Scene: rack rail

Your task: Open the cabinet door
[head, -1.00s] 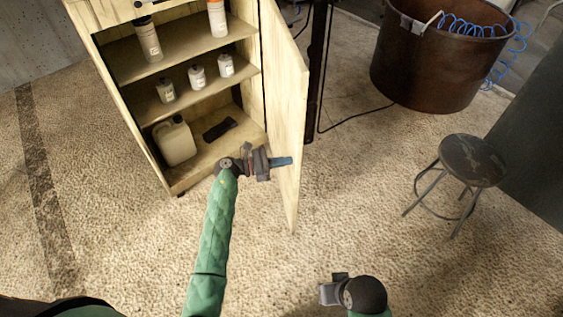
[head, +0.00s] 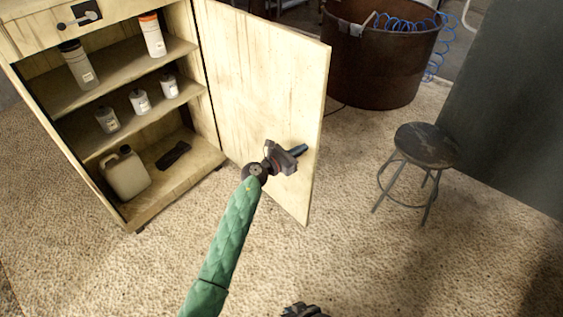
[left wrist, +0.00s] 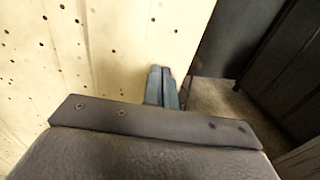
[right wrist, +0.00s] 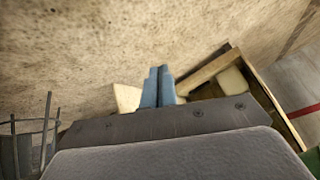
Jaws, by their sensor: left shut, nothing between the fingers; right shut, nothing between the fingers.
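The pale wooden cabinet (head: 179,193) stands at the left of the head view with its door (head: 262,85) swung wide open to the right. The door's inner face shows. My left gripper (head: 301,150) is shut and empty, in front of the door's inner face near its free edge; I cannot tell if it touches. In the left wrist view, the shut fingers (left wrist: 162,87) lie at the edge of the door (left wrist: 110,50). My right gripper (head: 305,311) is at the bottom of the head view, mostly cut off. In the right wrist view, its fingers (right wrist: 158,87) are shut and empty.
Shelves hold several bottles, a white jug (head: 125,174) and a dark object (head: 173,154). A round stool (head: 427,147) stands at right, a rusty tub (head: 372,65) behind it and a dark panel (head: 510,100) at far right. The carpet between door and stool is clear.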

